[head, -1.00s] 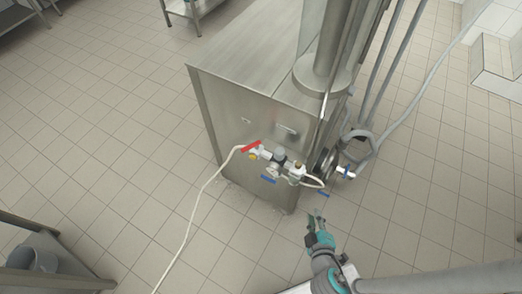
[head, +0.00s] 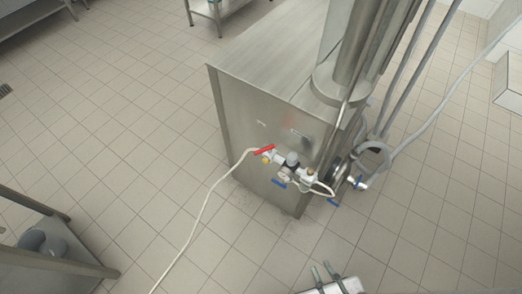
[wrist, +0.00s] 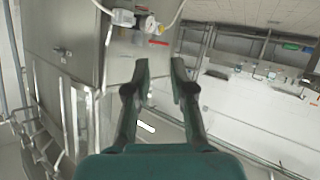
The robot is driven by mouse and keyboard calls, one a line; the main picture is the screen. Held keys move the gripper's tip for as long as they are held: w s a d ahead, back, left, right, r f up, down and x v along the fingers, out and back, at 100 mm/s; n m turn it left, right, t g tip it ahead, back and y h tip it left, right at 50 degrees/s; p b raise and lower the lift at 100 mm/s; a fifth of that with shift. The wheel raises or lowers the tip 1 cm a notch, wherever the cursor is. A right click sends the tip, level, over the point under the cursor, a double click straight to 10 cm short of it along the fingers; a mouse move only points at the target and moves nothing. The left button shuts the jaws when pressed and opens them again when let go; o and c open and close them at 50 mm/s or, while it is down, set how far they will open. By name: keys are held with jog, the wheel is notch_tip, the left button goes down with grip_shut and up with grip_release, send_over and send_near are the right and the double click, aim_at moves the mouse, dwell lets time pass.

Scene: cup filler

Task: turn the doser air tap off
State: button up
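Several air fittings sit on the steel machine's side in the head view. A tap with a red lever (head: 264,150) is at the left, where a white hose joins. A blue lever (head: 279,183) hangs below the middle, another blue lever (head: 333,203) is at the lower right, and a blue-handled tap (head: 358,183) is beside the machine. I cannot tell by label which is the doser air tap. My gripper (head: 321,267) is at the bottom edge, apart from the taps. The wrist view shows its two fingers open and empty (wrist: 160,68), with white fittings (wrist: 146,22) and a red bar (wrist: 158,43) beyond.
The steel machine (head: 262,85) stands on the tiled floor. The white hose (head: 200,215) trails across the floor at left. Grey pipes (head: 412,75) rise at the right. A steel table (head: 75,250) is at lower left. Floor between my gripper and machine looks clear.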

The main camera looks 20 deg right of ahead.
jog(key=w+f+n+g, duration=0.2)
jog(key=w+f+n, duration=0.2)
jog(key=w+f, duration=0.5)
jog(key=n+t+h, duration=0.4)
jog(key=h, duration=0.7)
send_near(260, 150)
jog(key=x, duration=1)
jog(key=shift+f, duration=0.3)
grip_shut()
